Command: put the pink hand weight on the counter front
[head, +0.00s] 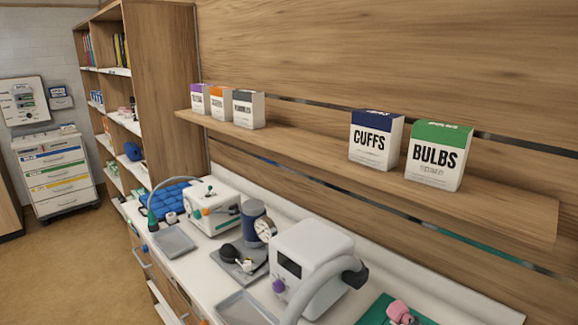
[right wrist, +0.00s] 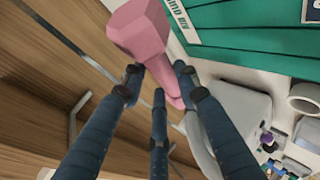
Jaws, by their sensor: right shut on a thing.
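The pink hand weight (right wrist: 140,32) is held in my right gripper (right wrist: 160,84), whose dark blue fingers close around its handle in the right wrist view. Its faceted head points to the top of that view, beside the green mat (right wrist: 250,40). In the head view the weight (head: 399,311) shows at the bottom edge, over or by the green mat (head: 372,312); I cannot tell whether it touches. The white counter (head: 203,283) runs along the wall. My left gripper is not in view.
A white machine with a grey hose (head: 312,262), a grey tray (head: 243,307), a gauge unit (head: 256,222) and another tray (head: 172,241) occupy the counter. A shelf above carries a CUFFS box (head: 370,142) and a BULBS box (head: 436,160). Drawer handles (head: 141,258) stick out in front.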

